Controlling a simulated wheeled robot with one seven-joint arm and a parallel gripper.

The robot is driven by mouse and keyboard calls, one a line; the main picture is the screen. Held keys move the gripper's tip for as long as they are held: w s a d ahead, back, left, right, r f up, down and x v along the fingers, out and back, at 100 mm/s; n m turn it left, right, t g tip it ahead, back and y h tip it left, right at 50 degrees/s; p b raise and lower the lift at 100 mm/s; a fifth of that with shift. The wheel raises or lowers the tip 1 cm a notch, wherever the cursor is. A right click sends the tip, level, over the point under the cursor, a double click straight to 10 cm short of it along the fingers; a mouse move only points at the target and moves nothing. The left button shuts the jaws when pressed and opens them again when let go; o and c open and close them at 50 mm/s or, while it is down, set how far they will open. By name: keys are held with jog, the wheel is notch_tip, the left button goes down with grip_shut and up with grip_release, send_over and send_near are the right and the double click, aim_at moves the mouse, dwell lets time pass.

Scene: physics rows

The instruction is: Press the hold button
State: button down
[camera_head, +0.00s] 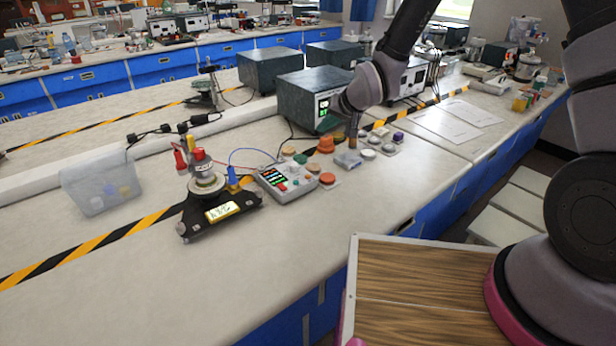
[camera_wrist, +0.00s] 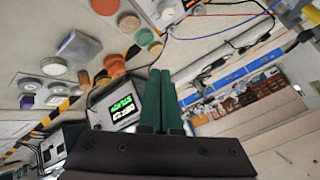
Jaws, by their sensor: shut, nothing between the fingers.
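Several round buttons stand on the bench, and I cannot read which is the hold button. In the head view they include an orange stepped button (camera_head: 326,145), a flat orange-red one (camera_head: 327,179), a green one (camera_head: 300,158), a beige one (camera_head: 288,151) and a white one (camera_head: 368,154). The wrist view also shows the orange stepped button (camera_wrist: 115,66), the red one (camera_wrist: 128,22) and the green one (camera_wrist: 145,37).
A grey block (camera_head: 347,159) stands among the buttons. A control box (camera_head: 284,180) with a small screen is left of them, and a black stand (camera_head: 220,212) further left. A dark instrument box (camera_head: 305,103) stands close behind. The bench front is clear.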

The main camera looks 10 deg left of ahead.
send_over(308, 177)
notch_tip(308, 177, down, 4)
jog(key=shift+s+d+y, duration=0.2)
jog(key=shift+d+y, duration=0.1)
jog(key=shift+y, duration=0.1)
jog(key=shift+f, duration=0.15)
jog(key=shift+f, duration=4.3)
jog(key=shift+f, duration=0.1)
jog(key=shift+f, duration=0.3)
jog(key=shift+f, duration=0.35)
jog(key=shift+r, duration=0.75)
